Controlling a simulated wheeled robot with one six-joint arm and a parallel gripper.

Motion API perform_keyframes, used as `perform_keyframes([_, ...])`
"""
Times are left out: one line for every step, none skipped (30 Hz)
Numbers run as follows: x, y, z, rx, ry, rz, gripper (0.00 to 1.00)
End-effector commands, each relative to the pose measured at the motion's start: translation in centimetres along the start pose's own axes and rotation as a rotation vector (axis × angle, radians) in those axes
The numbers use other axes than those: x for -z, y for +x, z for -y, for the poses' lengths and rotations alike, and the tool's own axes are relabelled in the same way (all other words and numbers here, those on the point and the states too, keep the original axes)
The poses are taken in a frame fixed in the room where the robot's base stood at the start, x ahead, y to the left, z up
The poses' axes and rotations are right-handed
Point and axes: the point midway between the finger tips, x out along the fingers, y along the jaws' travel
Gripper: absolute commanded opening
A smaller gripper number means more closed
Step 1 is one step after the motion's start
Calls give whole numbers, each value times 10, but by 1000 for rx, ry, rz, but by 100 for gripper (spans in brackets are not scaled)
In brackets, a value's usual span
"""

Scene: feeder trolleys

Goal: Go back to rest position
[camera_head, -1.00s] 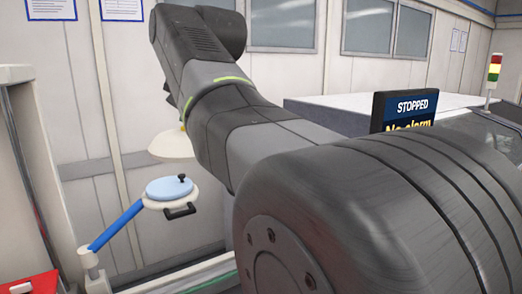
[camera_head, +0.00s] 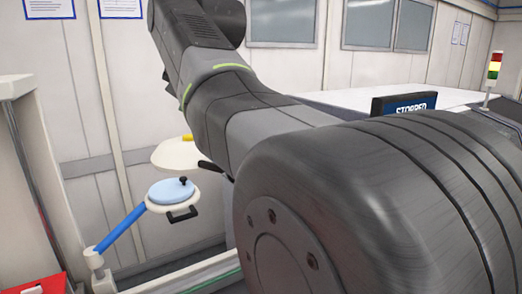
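My own dark grey arm fills the middle and right of the head view. A large rounded joint stands in the foreground, and a link with a thin green-yellow ring rises to the upper left. The upper end of the arm is cut off by the top edge. My gripper is not in view, so its fingers and anything in them are hidden.
A blue arm (camera_head: 122,232) on the left bears a round blue-topped disc (camera_head: 170,191) with a black handle. A cream dome (camera_head: 178,154) is behind it. A sign (camera_head: 403,105) reading "STOPPED" and a signal light (camera_head: 494,66) stand at right. A red object (camera_head: 40,284) is lower left.

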Motion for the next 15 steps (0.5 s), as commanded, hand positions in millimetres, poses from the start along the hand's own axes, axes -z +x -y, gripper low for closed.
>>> perform_keyframes([5,-7,5,0,0,0,0])
perform_keyframes([7,-10,7,0,0,0,0])
perform_keyframes([9,-12,9,0,0,0,0])
perform_keyframes([10,-14,10,0,0,0,0])
perform_keyframes([11,-15,11,0,0,0,0])
perform_keyframes([11,-16,11,0,0,0,0])
perform_keyframes([12,-16,12,0,0,0,0])
perform_keyframes([11,-16,11,0,0,0,0])
perform_keyframes([11,-15,11,0,0,0,0])
perform_keyframes([11,-15,11,0,0,0,0])
perform_keyframes([10,-14,10,0,0,0,0])
perform_keyframes([10,-14,10,0,0,0,0])
perform_keyframes([10,-14,10,0,0,0,0])
perform_keyframes([10,-14,10,0,0,0,0])
perform_keyframes([10,-14,10,0,0,0,0])
